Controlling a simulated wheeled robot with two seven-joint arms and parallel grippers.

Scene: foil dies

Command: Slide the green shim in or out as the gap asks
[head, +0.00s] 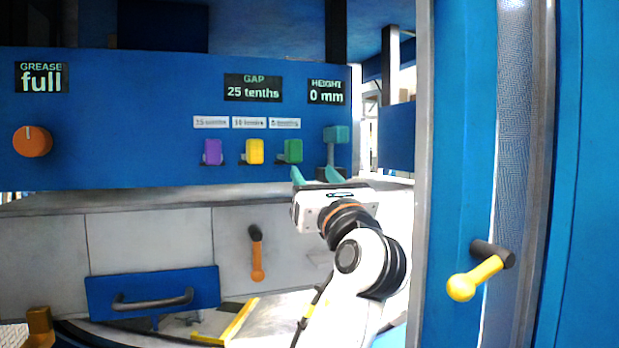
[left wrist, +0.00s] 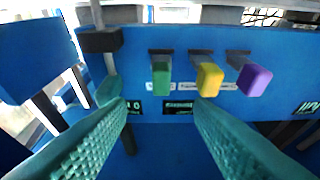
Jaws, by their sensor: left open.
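The green shim (head: 293,150) sits in the blue panel, rightmost of three in the head view, beside the yellow shim (head: 254,151) and the purple shim (head: 213,152). The gap display (head: 253,88) reads 25 tenths. My left gripper (head: 316,176) is open and empty, just below and right of the green shim in the head view. In the left wrist view the picture is upside down, and the green shim (left wrist: 161,78) appears between the teal fingers (left wrist: 155,100), apart from them. All three shims jut from their slots. My right gripper is out of view.
Small white labels (head: 250,122) are above the shims. An orange knob (head: 33,141), an orange lever (head: 257,255) and a yellow-handled lever (head: 478,275) stick out. A blue upright (head: 460,150) stands at right.

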